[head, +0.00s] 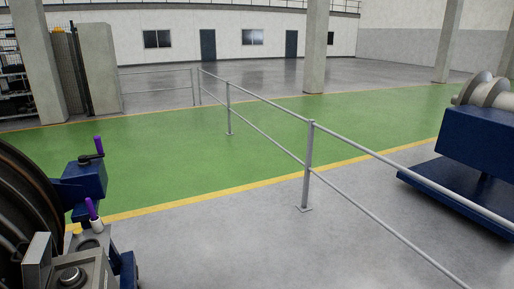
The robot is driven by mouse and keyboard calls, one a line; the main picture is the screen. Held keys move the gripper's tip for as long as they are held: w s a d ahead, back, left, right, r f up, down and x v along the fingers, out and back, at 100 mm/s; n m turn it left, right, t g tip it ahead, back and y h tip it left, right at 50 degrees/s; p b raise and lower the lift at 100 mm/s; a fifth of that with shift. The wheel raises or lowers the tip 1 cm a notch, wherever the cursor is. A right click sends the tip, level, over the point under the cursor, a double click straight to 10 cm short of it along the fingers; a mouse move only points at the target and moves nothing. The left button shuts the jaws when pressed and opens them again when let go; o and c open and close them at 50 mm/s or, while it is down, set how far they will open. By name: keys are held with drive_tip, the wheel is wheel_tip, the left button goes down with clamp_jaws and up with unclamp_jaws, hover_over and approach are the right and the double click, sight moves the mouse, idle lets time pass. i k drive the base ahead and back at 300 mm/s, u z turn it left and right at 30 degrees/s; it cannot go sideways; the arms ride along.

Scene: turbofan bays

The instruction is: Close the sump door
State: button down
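I cannot make out a sump door in the head view. At the lower left edge stands part of a large dark round machine (22,200), cut off by the frame. A blue block (84,180) with a purple-handled crank (98,147) is at its right side. Below it a second purple handle (91,208) rises from a white collar. Grey boxy parts (68,268) with a round dark cap fill the bottom left corner; I cannot tell what they belong to. My gripper is not in view.
A grey railing (308,165) runs from the back left to the front right. A blue stand (470,150) bearing a metal shaft is at the right. Concrete pillars (316,50) stand farther back. The green walkway (180,150) and the grey floor around the railing are clear.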

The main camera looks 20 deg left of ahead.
sight(33, 277)
drive_tip(key=z, duration=0.05)
drive_tip(key=i, duration=1.95)
drive_tip(key=u, duration=3.95)
